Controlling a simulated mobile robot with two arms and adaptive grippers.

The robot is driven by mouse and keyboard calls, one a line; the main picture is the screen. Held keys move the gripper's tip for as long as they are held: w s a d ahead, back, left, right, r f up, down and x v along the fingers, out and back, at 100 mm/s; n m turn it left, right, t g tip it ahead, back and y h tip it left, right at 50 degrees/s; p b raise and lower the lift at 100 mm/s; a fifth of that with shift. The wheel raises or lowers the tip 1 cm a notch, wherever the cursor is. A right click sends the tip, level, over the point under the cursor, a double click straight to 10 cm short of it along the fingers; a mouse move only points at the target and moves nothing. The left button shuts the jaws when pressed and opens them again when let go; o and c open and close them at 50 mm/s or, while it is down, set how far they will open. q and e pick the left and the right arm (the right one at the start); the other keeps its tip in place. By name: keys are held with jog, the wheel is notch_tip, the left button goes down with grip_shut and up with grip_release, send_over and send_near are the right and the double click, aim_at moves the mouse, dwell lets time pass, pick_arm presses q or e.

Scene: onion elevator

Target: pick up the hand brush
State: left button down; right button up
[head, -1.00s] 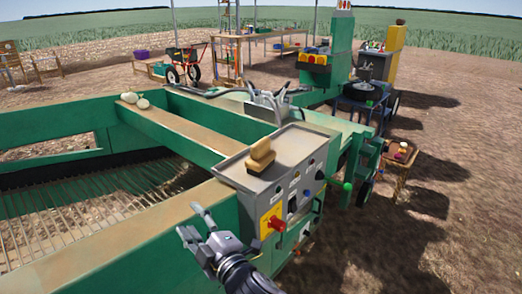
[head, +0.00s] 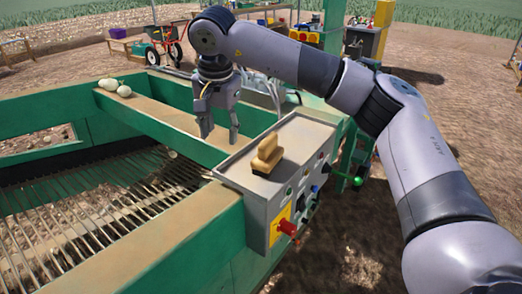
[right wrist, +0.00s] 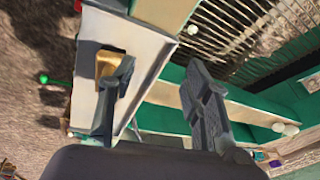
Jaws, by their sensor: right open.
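The hand brush (head: 267,155) has a tan wooden body with dark bristles underneath. It lies on the flat grey top of the control box (head: 289,142). My right gripper (head: 219,138) points down, open and empty, to the left of the brush and apart from it. In the right wrist view the brush (right wrist: 110,64) shows partly behind the left finger, and the open fingers (right wrist: 160,68) have nothing between them. My left gripper is not in view.
The box's front carries a red knob (head: 288,228) and several buttons. A green lever knob (head: 357,181) sticks out at right. Green machine beams (head: 200,249) surround a rod grate (head: 90,215) at left. Pale onions (head: 115,87) lie on the crossbeam.

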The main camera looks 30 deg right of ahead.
jog(key=d+r+h, duration=0.3)
jog(key=d+r, duration=0.3)
jog(key=d, duration=0.3)
jog(key=m+p, duration=0.1)
jog(key=p, duration=0.2)
send_near(268, 139)
jog(key=x, duration=0.5)
jog(key=shift+w+a+f, duration=0.1)
jog(key=shift+a, duration=0.05)
jog(key=shift+w+f, duration=0.1)
jog(key=shift+f, duration=0.4)
jog(key=shift+w+d+f+p, duration=0.1)
jog(key=shift+d+f+p, duration=0.15)
jog(key=shift+p, duration=0.2)
jog(key=p+x, duration=0.2)
jog(key=x, duration=0.1)
jog(key=shift+d+f, duration=0.25)
jog(key=shift+d, duration=0.05)
jog(key=shift+d+f, duration=0.15)
jog(key=shift+f, duration=0.3)
jog(key=shift+c, duration=0.7)
pick_arm(q)
jog(key=shift+w+a+r, duration=0.1)
jog(key=shift+w+r, duration=0.05)
jog(key=shift+r, duration=1.3)
jog(key=shift+w+a+r, duration=0.1)
jog(key=shift+r, duration=1.3)
pick_arm(e)
grip_shut()
